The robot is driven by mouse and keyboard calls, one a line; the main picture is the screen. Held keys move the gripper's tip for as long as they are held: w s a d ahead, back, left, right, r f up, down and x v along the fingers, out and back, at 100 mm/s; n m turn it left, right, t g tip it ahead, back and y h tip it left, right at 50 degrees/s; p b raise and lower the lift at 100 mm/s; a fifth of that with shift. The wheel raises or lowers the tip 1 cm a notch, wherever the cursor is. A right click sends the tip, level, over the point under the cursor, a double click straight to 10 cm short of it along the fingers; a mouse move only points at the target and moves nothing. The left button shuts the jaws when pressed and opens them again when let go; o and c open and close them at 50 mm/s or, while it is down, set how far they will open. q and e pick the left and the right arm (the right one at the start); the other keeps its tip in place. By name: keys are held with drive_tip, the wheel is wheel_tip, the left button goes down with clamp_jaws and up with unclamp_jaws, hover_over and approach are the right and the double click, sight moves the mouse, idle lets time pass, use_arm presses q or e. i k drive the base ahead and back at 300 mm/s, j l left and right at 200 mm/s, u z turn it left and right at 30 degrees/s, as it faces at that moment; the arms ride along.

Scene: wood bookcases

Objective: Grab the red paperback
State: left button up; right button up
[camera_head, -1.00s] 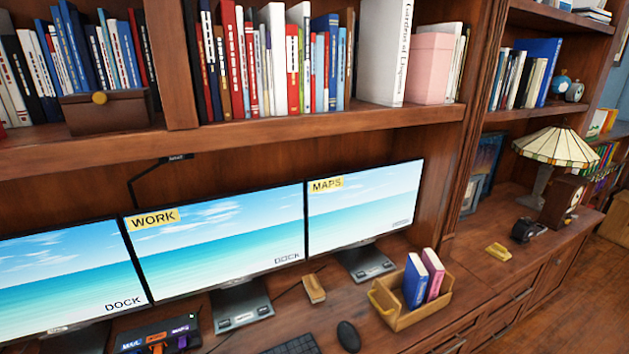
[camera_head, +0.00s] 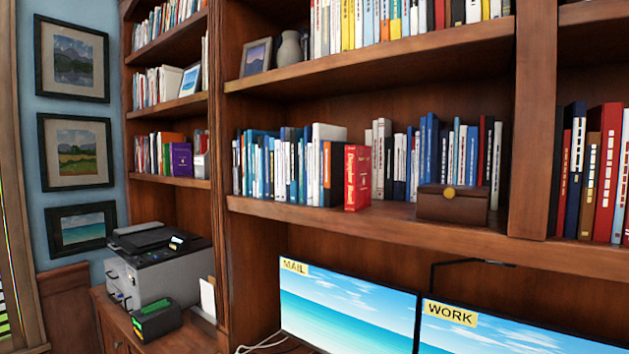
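A red paperback (camera_head: 357,178) with pale lettering on its spine stands upright on the middle shelf. It sits at the right end of a row of books, its spine and one side showing, forward of the books beside it. Neither of my grippers shows in the head view.
A brown box (camera_head: 451,204) with a gold clasp stands on the same shelf to the right, with bare shelf between. Below are the MAIL monitor (camera_head: 345,308) and WORK monitor (camera_head: 510,330). A printer (camera_head: 160,265) stands at the left. A wood upright (camera_head: 534,120) divides the shelves.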

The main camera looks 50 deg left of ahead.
sight(358, 161)
drive_tip(key=u, duration=1.2)
drive_tip(key=i+j+z, duration=0.15)
drive_tip(key=j+z, duration=0.3)
drive_tip(key=j, duration=0.95)
drive_tip(key=j+z, duration=0.45)
drive_tip(key=j, duration=0.95)
